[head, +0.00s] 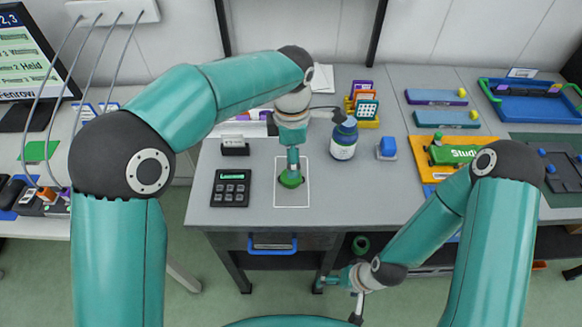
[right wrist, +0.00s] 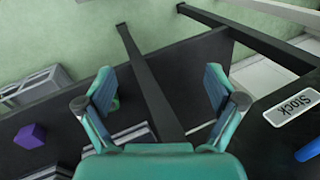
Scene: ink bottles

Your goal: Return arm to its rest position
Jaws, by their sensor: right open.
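My right gripper (head: 338,284) is low in front of the table's front edge in the head view. In the right wrist view its two fingers (right wrist: 160,78) are spread wide with nothing between them. My left arm reaches over the table, and its gripper (head: 292,158) points down at a green object (head: 291,181) inside a white outlined rectangle (head: 301,200). The green object is partly covered by that gripper, and I cannot tell whether the fingers hold it.
A black keypad device (head: 231,188) lies left of the outlined rectangle. A blue handle (head: 272,245) is under the table front. Dark bars (right wrist: 150,80) and a "Stock" label (right wrist: 292,107) show near the right gripper.

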